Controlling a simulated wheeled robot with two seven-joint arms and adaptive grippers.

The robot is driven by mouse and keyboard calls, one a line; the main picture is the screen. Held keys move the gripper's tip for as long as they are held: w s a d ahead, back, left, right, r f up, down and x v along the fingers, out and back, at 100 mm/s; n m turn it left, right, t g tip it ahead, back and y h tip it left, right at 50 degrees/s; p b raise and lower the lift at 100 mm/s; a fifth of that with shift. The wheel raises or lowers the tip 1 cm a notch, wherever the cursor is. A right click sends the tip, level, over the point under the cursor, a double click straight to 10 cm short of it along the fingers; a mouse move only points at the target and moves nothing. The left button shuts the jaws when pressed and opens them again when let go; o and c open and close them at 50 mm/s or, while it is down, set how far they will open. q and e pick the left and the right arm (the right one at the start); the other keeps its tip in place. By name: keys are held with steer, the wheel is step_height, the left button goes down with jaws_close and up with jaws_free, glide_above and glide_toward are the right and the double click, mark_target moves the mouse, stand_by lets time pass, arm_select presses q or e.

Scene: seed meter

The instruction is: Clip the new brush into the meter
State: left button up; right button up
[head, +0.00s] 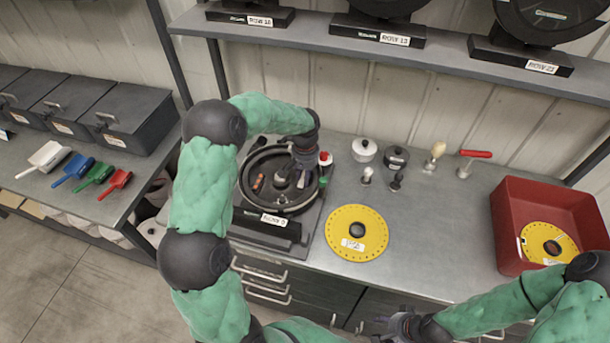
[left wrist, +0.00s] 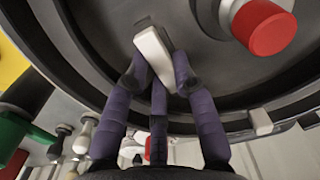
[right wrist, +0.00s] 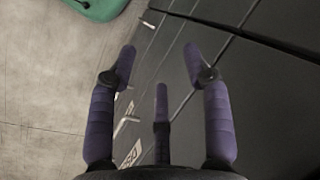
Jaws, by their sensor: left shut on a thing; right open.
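The seed meter (head: 246,186), an open round black housing on a dark stand, sits at the left of the bench. My left gripper (head: 303,168) reaches into its right side from above. In the left wrist view, my left gripper (left wrist: 154,75) is shut on a pale block-shaped piece (left wrist: 153,52), apparently the brush, at the housing's inner face. The view does not show whether the piece is seated. My right gripper (head: 392,326) is open and empty in front of the bench; the right wrist view shows its fingers (right wrist: 158,65) apart over dark drawer fronts.
A yellow seed disc (head: 375,243) lies right of the meter. Small knobbed items (head: 367,176), pots (head: 364,149) and a red-handled tool (head: 474,160) stand behind it. A red bin (head: 506,232) at right holds another yellow disc (head: 540,232). Bare bench lies between.

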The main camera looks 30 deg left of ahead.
arm_select(q)
steer(key=o, duration=1)
steer(key=shift+c, duration=0.3)
steer(key=shift+r, duration=0.15)
steer(key=shift+w+r+p, duration=0.1)
steer(key=shift+r+p, duration=0.25)
steer(key=shift+r, duration=0.15)
step_height(320, 180, up, 8)
steer(key=p, duration=0.5)
steer(key=shift+r, duration=0.1)
stand_by(0.3)
